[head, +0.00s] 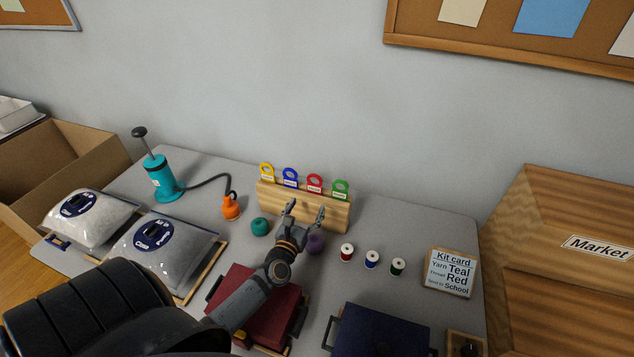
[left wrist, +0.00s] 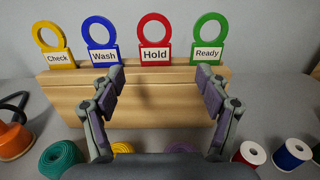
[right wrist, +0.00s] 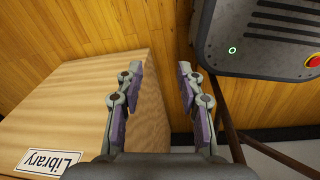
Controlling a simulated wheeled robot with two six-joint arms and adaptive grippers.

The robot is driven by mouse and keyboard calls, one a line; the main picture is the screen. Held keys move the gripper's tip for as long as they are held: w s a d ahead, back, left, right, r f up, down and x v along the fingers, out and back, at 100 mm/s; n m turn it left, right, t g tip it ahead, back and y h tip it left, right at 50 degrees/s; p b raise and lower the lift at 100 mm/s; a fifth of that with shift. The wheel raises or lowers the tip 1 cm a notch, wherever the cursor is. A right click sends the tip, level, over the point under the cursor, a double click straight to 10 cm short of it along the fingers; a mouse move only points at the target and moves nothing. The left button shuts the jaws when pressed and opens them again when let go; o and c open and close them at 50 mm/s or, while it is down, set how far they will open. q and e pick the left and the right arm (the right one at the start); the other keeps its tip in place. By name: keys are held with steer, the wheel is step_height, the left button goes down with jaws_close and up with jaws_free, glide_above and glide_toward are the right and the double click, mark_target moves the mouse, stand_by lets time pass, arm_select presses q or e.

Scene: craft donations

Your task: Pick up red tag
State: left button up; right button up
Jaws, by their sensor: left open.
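The red tag (head: 315,183) stands in the wooden rack (head: 300,208) at the back of the table, between the blue tag (head: 290,178) and the green tag (head: 340,188). In the left wrist view the red tag (left wrist: 154,52) has a ring top and a label reading "Hold". My left gripper (head: 306,206) is open and empty, in front of the rack; in its wrist view its fingers (left wrist: 162,85) spread to either side below the red tag, apart from it. My right gripper (right wrist: 163,80) is open and empty, away from the table near a wooden box marked "Library" (right wrist: 85,110).
A yellow tag (head: 267,171) also stands in the rack. A teal yarn ball (head: 260,227) and a purple one (head: 315,243) sit before it. Several thread spools (head: 371,259) and a kit card (head: 450,271) lie to the right. A teal pump (head: 161,178) stands left.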

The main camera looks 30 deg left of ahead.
mark_target(314, 188)
arm_select(q)
steer(key=x, duration=0.3)
steer(key=shift+w+a, duration=0.1)
steer(key=shift+w, duration=0.1)
steer(key=x, duration=0.2)
steer(key=shift+w+a, duration=0.2)
steer(key=shift+w, duration=0.1)
steer(key=x, duration=0.3)
steer(key=shift+w+a+f, duration=0.2)
steer(key=shift+w+f, duration=0.05)
steer(key=shift+w, duration=0.15)
steer(key=shift+r, duration=0.1)
steer(key=shift+c, duration=0.2)
arm_select(e)
steer(key=shift+w+a+r, duration=0.15)
steer(key=shift+w+a, duration=0.15)
steer(key=shift+a, duration=0.05)
arm_select(q)
steer(key=shift+c, duration=1.1)
steer(key=c, duration=0.7)
arm_select(e)
steer(key=shift+w+d, duration=0.3)
steer(key=shift+w, duration=0.1)
